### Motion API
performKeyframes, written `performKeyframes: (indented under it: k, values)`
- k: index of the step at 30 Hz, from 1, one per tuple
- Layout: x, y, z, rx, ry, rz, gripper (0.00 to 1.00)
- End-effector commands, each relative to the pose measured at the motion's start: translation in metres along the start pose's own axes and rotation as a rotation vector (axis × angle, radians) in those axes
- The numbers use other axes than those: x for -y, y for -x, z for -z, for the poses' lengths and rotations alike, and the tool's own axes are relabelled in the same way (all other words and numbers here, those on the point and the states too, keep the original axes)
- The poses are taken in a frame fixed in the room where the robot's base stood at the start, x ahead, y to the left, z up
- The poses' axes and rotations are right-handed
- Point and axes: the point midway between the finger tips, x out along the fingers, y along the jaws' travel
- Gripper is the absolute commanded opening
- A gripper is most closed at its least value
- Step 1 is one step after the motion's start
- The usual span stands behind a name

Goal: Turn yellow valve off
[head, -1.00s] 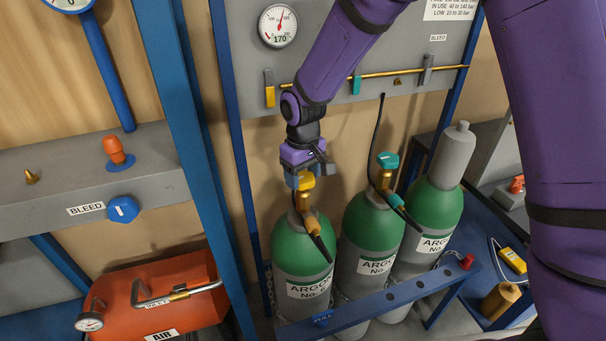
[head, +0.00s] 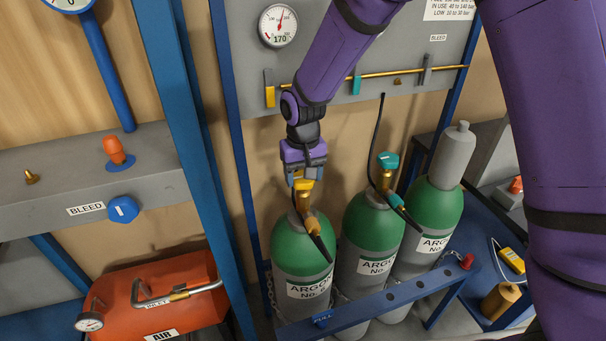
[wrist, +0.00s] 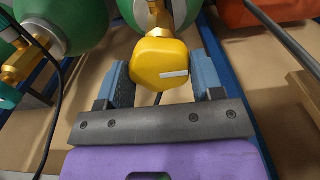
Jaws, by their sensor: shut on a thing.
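The yellow valve (head: 303,184) is a faceted knob on a brass fitting atop the left argon cylinder (head: 298,245). In the wrist view the yellow valve (wrist: 163,65) shows a white line on its face, pointing to the right. My gripper (head: 304,176) is above the valve, with its two blue-padded fingers on either side of the knob. In the wrist view my gripper (wrist: 158,75) is shut on the knob, though a narrow gap seems to show beside the fingers. The knob's far side is hidden.
A middle cylinder (head: 366,250) with a teal valve (head: 388,160) stands close to the right. A black hose (head: 372,150) hangs between them. A grey panel with a gauge (head: 277,26) is behind. A blue post (head: 190,150) stands left.

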Motion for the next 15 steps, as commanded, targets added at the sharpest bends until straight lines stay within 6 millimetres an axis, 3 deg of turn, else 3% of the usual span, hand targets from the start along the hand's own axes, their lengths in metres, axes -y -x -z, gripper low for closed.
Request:
performKeyframes:
  k: [5, 6, 9, 15]
  values:
    - [-0.0001, 0.0007, 0.0006, -0.002, -0.003, 0.001, 0.37]
    - [-0.0001, 0.0006, 0.0006, -0.002, -0.003, 0.001, 0.65]
    - [-0.0001, 0.0005, 0.0005, -0.001, -0.002, 0.001, 0.86]
    - [-0.0001, 0.0002, 0.0002, 0.000, -0.001, 0.000, 0.86]
